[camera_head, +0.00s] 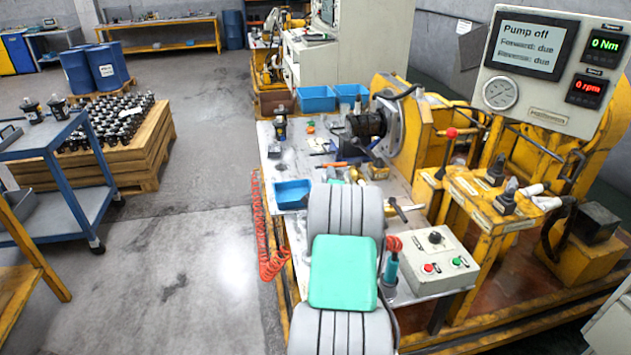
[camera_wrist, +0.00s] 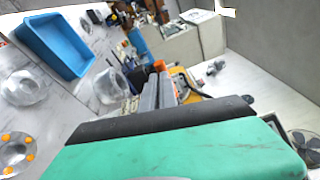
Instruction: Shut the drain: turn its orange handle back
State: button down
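In the head view a small orange bar (camera_head: 338,164), which may be the drain's handle, shows on the bench beyond my arm and below the black motor (camera_head: 365,125). The drain itself cannot be made out. In the wrist view my gripper's two grey fingers (camera_wrist: 158,92) lie side by side, close together, with nothing clearly seen between them. An orange patch (camera_wrist: 158,66) shows just past the fingertips; I cannot tell whether they touch it.
The display (camera_head: 529,45) reads "Pump off", with 0 Nm and 0 rpm beside it. A blue tray (camera_head: 292,194) stands left of my arm. A control box (camera_head: 433,260), a red-knobbed lever (camera_head: 449,140) and yellow framework are at the right.

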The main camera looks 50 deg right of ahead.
jog(key=shift+w+r, duration=0.5)
jog(key=shift+r, duration=0.15)
jog(key=shift+w+r, duration=0.1)
jog(key=a+f+b, duration=0.2)
jog(key=a+b, duration=0.1)
jog(key=a, duration=0.8)
jog(key=shift+s+a+f, duration=0.2)
jog(key=shift+a+f, duration=0.05)
jog(key=shift+f, duration=0.1)
